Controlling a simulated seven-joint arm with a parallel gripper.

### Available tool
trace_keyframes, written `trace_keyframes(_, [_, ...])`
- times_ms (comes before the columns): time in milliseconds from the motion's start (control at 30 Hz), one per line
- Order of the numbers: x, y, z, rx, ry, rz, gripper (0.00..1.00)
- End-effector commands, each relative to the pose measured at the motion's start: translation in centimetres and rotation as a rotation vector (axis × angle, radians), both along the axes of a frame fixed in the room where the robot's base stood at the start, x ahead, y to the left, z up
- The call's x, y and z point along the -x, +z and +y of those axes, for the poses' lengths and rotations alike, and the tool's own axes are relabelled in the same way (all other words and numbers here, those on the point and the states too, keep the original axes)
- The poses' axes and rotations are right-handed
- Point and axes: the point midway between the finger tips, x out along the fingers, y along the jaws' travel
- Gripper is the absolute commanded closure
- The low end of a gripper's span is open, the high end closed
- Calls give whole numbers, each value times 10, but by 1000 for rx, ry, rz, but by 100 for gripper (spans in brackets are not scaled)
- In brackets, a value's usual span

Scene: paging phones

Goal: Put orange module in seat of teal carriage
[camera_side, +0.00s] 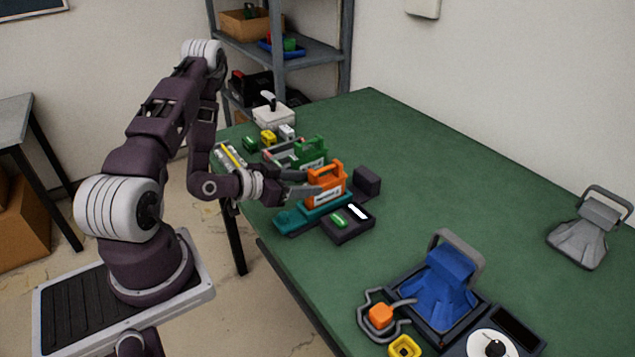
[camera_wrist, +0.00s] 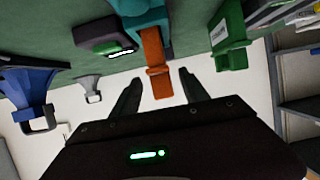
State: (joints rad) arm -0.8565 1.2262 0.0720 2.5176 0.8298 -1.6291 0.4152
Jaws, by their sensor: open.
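The orange module (camera_side: 325,188), a block with a loop handle on top, stands upright on the teal carriage (camera_side: 293,220) in the side view. Its base meets the carriage; how deep it sits in the seat cannot be told. My gripper (camera_side: 308,183) is open at the module's left side, close to its handle. In the wrist view the orange module (camera_wrist: 153,52) reaches down from the teal carriage (camera_wrist: 148,18), its handle end lying between the spread fingers of my gripper (camera_wrist: 160,77). I see no grip on it.
A dark box (camera_side: 367,181) stands at the carriage's far end, and a dark device with a green light (camera_side: 348,224) beside it. A green module (camera_side: 311,152) stands just behind. A blue handled piece (camera_side: 440,285) is at the front.

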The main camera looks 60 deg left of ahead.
Motion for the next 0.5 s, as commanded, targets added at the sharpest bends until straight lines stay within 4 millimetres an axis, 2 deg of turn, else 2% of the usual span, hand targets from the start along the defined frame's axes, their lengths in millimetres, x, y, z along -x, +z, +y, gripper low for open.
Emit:
trace_keyframes(100, [1, 7, -2, -30, -25, 27, 47])
trace_keyframes(267, [-19, 31, -8, -188, -111, 198, 47])
trace_keyframes(367, [-24, 69, -13, -290, -100, 329, 47])
trace_keyframes(400, [-22, 89, -18, -317, -78, 375, 47])
trace_keyframes(467, [-11, 122, -29, -332, -35, 433, 47])
trace_keyframes(500, [0, 143, -39, -326, -4, 464, 47])
